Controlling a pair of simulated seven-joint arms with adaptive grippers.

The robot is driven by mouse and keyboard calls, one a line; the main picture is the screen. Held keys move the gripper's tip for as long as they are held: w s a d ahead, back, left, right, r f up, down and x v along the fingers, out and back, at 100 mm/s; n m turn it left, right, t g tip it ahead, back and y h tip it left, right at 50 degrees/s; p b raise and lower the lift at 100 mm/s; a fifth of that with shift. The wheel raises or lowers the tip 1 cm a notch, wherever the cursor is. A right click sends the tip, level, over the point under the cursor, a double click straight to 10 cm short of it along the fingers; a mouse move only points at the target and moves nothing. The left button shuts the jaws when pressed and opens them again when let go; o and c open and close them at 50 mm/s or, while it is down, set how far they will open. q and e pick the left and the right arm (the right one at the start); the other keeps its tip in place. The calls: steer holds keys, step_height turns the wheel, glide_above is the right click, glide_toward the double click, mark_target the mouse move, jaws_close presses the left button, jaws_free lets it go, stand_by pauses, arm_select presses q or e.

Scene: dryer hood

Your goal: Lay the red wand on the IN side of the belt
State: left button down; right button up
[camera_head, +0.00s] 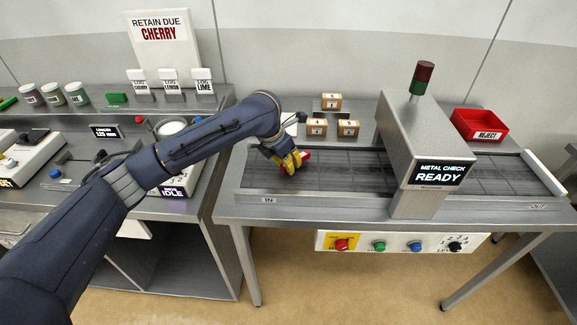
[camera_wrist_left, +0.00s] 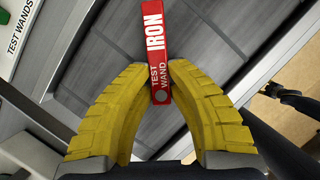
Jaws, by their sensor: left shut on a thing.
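The red wand (camera_wrist_left: 156,48), with white lettering "IRON" and "TEST WAND", is held between the yellow fingertips of my left gripper (camera_wrist_left: 161,82) in the left wrist view. In the head view my left gripper (camera_head: 291,162) is over the IN end of the belt (camera_head: 341,172), with a little of the red wand (camera_head: 306,154) showing at its tip. I cannot tell whether the wand touches the belt. The IN label (camera_head: 268,200) is on the front rail at the belt's left end. My right gripper is not in view.
The metal check housing (camera_head: 424,125) spans the belt to the right and reads READY. Several small boxes (camera_head: 331,102) stand behind the belt. A red REJECT bin (camera_head: 478,124) is at the back right. A button panel (camera_head: 395,244) hangs below the front edge.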

arm_select(q)
steer(key=shift+f, duration=0.6)
steer(key=shift+f, duration=0.15)
steer(key=c, duration=1.4)
jaws_free()
steer(key=shift+o, duration=0.2)
steer(key=shift+r, duration=0.3)
steer(key=v, duration=1.1)
steer(key=shift+r, duration=0.35)
steer(key=shift+s, duration=0.1)
